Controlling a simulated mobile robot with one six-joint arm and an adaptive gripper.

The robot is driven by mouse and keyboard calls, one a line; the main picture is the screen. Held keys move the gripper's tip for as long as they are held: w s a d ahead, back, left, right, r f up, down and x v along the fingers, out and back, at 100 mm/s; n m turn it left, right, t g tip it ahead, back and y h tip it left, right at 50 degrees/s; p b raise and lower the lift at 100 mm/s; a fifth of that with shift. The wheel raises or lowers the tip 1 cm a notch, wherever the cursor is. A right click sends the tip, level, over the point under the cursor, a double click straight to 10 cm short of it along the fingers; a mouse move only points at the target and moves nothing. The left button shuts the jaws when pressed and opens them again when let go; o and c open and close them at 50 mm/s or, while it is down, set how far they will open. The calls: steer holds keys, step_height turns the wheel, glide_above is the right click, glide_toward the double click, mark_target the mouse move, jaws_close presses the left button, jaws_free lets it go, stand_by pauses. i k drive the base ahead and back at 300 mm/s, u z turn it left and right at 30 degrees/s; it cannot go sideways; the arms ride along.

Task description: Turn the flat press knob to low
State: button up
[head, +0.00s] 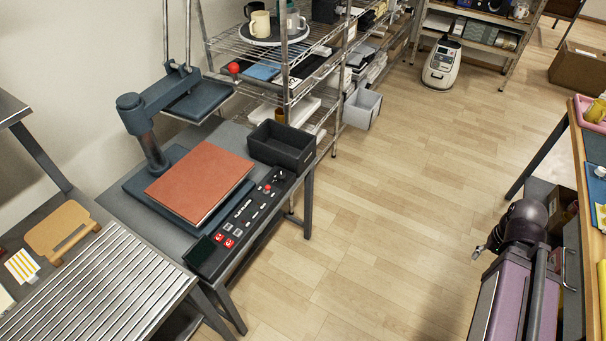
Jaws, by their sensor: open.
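The flat press (160,179) stands on a grey table at the left, with a raised dark upper plate on a swing arm and a reddish-brown board (200,186) lying on its lower plate. Its black control panel (236,222) runs along the table's front edge, with red and pale buttons. A dark round knob (281,176) appears to sit at the panel's far end, beside a red button. Its setting is too small to read. My gripper (479,250) is at the lower right, far from the panel and over the floor. It is small in view, open, with nothing seen in it.
A black open bin (282,146) stands just behind the panel's far end. A wire shelf (300,60) with mugs and boxes rises behind it. A slatted metal table (105,285) is at the lower left. Wooden floor (385,190) is clear between the press and my arm.

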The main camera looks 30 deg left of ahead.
mark_target(282, 177)
steer(key=z, duration=1)
steer(key=k, duration=0.7)
steer(key=u, duration=2.45)
steer(key=i, duration=0.2)
steer(key=z, duration=0.75)
